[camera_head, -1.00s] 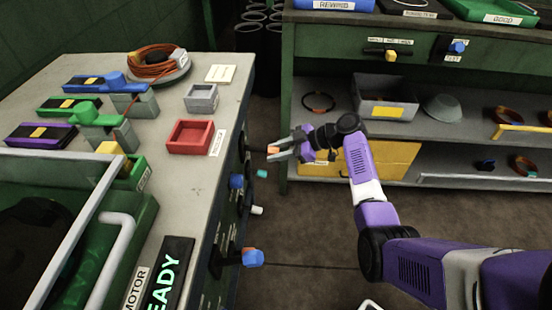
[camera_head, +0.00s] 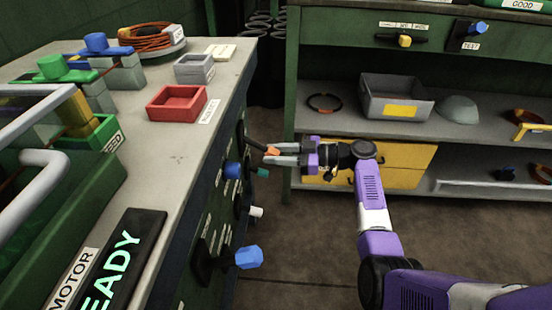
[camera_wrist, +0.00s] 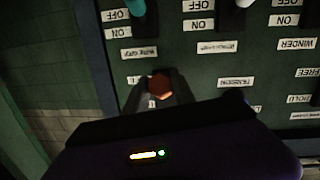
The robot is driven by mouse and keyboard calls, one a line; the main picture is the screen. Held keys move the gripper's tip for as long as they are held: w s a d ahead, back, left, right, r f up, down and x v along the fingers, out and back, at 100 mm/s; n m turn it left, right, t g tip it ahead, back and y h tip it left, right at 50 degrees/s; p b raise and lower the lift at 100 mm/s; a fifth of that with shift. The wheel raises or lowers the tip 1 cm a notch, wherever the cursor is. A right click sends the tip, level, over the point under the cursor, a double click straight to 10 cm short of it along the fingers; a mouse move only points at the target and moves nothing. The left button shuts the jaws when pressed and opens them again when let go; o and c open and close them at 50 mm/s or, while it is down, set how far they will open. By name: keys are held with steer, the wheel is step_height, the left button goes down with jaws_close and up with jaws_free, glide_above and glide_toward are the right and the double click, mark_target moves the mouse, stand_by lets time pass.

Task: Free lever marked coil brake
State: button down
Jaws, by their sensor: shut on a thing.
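A lever with an orange tip (camera_head: 272,151) and dark stem sticks out from the side panel of the left bench. My gripper (camera_head: 277,154) is shut on this tip, coming from the right. In the wrist view the orange-brown tip (camera_wrist: 159,85) sits between my two dark fingers (camera_wrist: 158,95). The label just above it is too blurred to read, and the one behind it is mostly hidden by my fingers. I cannot tell from the labels which lever is the coil brake.
A blue knob (camera_head: 232,170), a teal knob (camera_head: 262,172), a white knob (camera_head: 256,212) and a larger blue knob (camera_head: 249,257) stick out nearby on the panel. A red tray (camera_head: 177,103) sits on the bench top. A shelf unit (camera_head: 330,117) stands behind; floor between is clear.

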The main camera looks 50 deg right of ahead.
steer(key=shift+f, duration=0.1)
stand_by(0.3)
steer(key=c, duration=1.1)
jaws_free()
steer(key=shift+o, duration=0.2)
steer(key=p+v, duration=0.1)
steer(key=v, duration=0.6)
steer(key=shift+s+d, duration=0.2)
steer(key=shift+s, duration=0.1)
